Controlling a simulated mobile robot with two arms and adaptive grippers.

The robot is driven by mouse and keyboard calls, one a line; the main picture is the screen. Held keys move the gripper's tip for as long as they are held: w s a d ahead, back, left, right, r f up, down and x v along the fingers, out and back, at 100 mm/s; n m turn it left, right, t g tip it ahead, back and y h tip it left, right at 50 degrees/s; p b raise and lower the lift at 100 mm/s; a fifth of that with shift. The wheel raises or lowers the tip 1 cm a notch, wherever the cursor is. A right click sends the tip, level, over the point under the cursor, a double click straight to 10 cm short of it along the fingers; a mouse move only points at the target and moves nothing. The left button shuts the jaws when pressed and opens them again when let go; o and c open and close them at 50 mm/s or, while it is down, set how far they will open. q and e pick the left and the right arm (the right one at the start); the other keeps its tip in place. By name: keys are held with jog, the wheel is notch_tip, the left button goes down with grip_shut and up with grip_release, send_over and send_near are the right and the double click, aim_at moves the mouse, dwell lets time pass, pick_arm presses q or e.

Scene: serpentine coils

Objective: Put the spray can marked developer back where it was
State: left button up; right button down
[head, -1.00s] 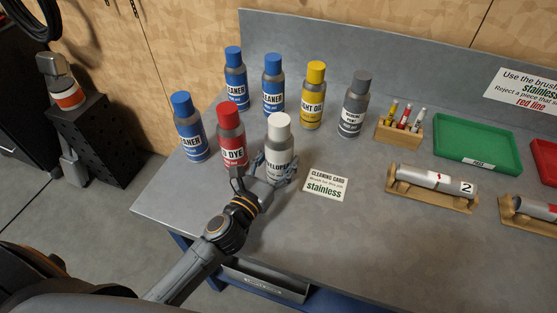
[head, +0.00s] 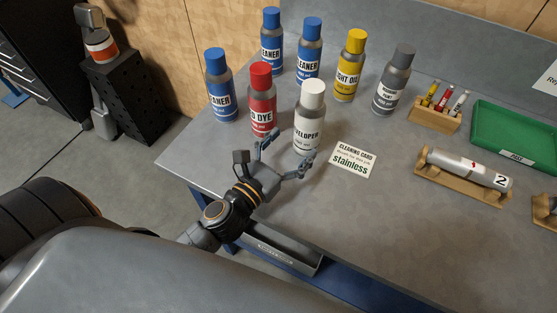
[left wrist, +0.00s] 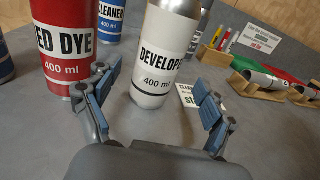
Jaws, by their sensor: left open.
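The developer spray can (head: 309,118) is white-labelled with a white cap and stands upright on the grey bench, right of the red dye can (head: 262,101). My left gripper (head: 289,154) is open just in front of the developer can, its fingers spread and pointing at it. In the left wrist view the developer can (left wrist: 163,55) stands beyond and between the open fingertips (left wrist: 158,97), with nothing held. The red dye can (left wrist: 66,50) is close to the left finger there. My right gripper is in neither view.
Blue cleaner cans (head: 219,88), a yellow light oil can (head: 350,67) and a grey can (head: 393,82) stand behind and beside. A cleaning card (head: 352,160) lies to the right. A wooden cradle (head: 459,187) holds a metal tube. The front bench surface is clear.

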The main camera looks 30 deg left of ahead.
pick_arm(q)
jog(key=s, duration=0.2)
jog(key=s+b, duration=0.1)
jog(key=s, duration=0.1)
jog(key=shift+a+f, duration=0.15)
jog(key=shift+a, duration=0.25)
jog(key=shift+s+a, duration=0.1)
jog(key=shift+s, duration=0.55)
